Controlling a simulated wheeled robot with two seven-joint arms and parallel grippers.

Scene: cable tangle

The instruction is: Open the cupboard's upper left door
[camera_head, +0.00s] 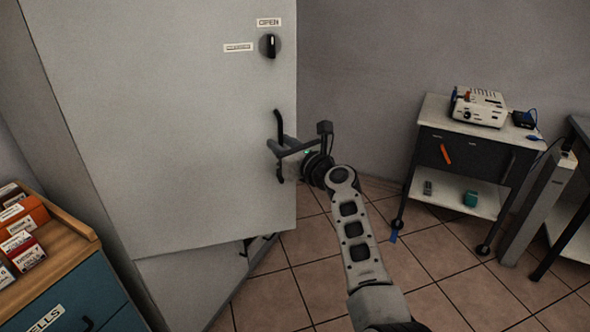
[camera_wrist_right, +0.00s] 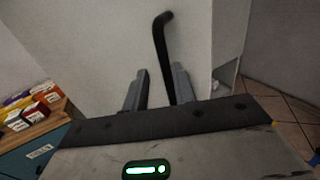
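The cupboard's upper left door (camera_head: 190,120) is a plain grey panel filling the left middle of the head view. Its lower edge overhangs the lower front (camera_head: 195,285), so it appears swung out; how far I cannot tell. A dark knob (camera_head: 270,46) sits under an OPEN label. The dark bar handle (camera_head: 279,126) is near the door's right edge and also shows in the right wrist view (camera_wrist_right: 160,45). My right gripper (camera_head: 282,148) is at the handle. In the wrist view its fingers (camera_wrist_right: 158,85) are apart, with the handle between them, nearer the right finger. My left gripper is out of view.
A wooden-topped blue drawer unit (camera_head: 75,305) with small boxes (camera_head: 22,228) stands at the left. A trolley (camera_head: 433,108) carrying a white device (camera_head: 479,107) stands at the right, beside another table. Tiled floor (camera_head: 330,270) between cupboard and trolley is mostly clear.

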